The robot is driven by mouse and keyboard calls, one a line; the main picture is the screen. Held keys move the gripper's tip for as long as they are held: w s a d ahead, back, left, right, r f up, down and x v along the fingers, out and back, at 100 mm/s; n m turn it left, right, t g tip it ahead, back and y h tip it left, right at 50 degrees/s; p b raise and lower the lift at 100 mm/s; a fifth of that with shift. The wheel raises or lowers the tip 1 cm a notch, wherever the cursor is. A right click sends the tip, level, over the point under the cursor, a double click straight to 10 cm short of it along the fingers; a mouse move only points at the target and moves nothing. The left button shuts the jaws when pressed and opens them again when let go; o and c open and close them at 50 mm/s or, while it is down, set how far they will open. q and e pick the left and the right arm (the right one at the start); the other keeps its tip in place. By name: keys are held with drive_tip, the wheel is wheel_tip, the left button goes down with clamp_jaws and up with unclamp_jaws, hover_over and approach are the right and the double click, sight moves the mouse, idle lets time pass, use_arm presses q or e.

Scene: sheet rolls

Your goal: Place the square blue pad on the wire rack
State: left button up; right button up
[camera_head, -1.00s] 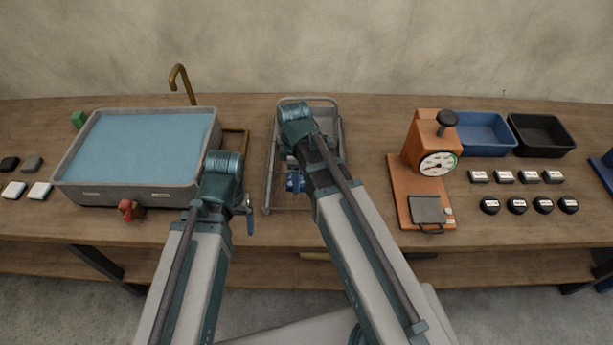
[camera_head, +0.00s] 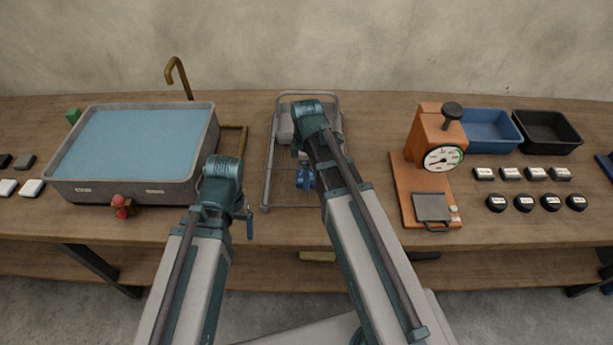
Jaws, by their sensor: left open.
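The wire rack (camera_head: 267,172) stands at the middle of the table, with my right arm over much of it. I cannot pick out a square blue pad. My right gripper (camera_head: 305,180) is over the rack's front half; its small blue part shows, but its jaws are too hidden to read. A pale grey shape (camera_head: 285,126) shows at the rack's back left, partly behind my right arm. My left gripper (camera_head: 249,222) is open, left of the rack's front and near the table's front edge, with nothing visible in it.
A grey tank (camera_head: 120,190) of blue liquid fills the left side, with a red knob (camera_head: 121,206) in front. An orange dial device (camera_head: 432,160) stands right of the rack. Blue (camera_head: 487,131) and black (camera_head: 546,132) trays and several small blocks lie farther right.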

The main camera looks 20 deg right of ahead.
drive_tip(key=shift+r, duration=0.1)
use_arm(q)
drive_tip(key=shift+f, duration=0.1)
use_arm(e)
drive_tip(key=o, duration=1.4)
drive_tip(key=shift+c, duration=0.2)
use_arm(q)
wheel_tip(320, 180, up, 12)
drive_tip(key=p, duration=1.2)
drive_tip(key=shift+r, duration=0.2)
use_arm(e)
wheel_tip(320, 180, up, 12)
use_arm(q)
drive_tip(key=shift+f, duration=0.1)
wheel_tip(320, 180, down, 12)
drive_tip(key=b, duration=1.2)
use_arm(e)
wheel_tip(320, 180, down, 12)
drive_tip(key=shift+f, duration=0.1)
